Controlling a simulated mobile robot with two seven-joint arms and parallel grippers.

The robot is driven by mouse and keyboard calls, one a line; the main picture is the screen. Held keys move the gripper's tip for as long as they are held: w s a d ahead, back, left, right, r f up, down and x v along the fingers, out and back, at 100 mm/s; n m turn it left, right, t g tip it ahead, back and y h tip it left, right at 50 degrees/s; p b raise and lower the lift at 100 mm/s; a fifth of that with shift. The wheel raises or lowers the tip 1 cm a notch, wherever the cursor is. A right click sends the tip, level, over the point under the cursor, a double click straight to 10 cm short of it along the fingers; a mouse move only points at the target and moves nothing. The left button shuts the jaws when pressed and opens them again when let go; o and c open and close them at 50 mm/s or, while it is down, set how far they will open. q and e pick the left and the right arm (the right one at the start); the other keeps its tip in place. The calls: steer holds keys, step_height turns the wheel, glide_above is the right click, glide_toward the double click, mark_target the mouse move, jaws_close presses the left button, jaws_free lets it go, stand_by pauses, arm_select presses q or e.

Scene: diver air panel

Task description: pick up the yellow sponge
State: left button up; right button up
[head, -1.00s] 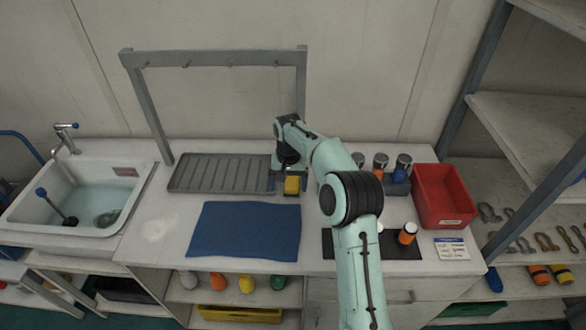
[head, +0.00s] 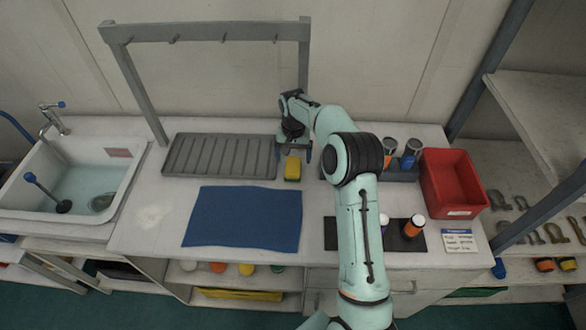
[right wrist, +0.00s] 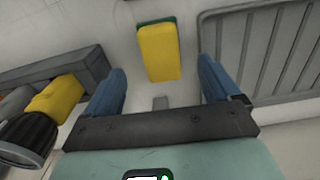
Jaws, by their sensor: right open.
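The yellow sponge (head: 292,168) with a green layer lies on the white counter, just right of the grey ribbed drain tray. In the right wrist view the sponge (right wrist: 158,52) lies flat, in line with the gap between the fingers and beyond their tips. My right gripper (head: 293,151) is open and empty, its two blue fingers pointing down near the sponge's far end. In the right wrist view the open fingers (right wrist: 161,82) stand to either side of the sponge's line, apart from it. My left gripper is not in view.
The ribbed tray (head: 220,155) is close on the left, under a grey hanging frame (head: 205,30). A dark rack (head: 402,174) with cylinders and a red bin (head: 452,183) are at right. A blue mat (head: 243,217) lies in front. A sink (head: 75,185) is at far left.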

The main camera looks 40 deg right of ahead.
mark_target(293, 165)
step_height(293, 165, down, 6)
steer(key=shift+w+r, duration=0.1)
steer(key=shift+r, duration=0.05)
steer(key=shift+c, duration=0.3)
steer(key=c, duration=1.1)
step_height(293, 165, up, 10)
steer(key=shift+r, duration=0.1)
steer(key=o, duration=0.5)
steer(key=c, duration=0.4)
steer(key=shift+a, duration=0.2)
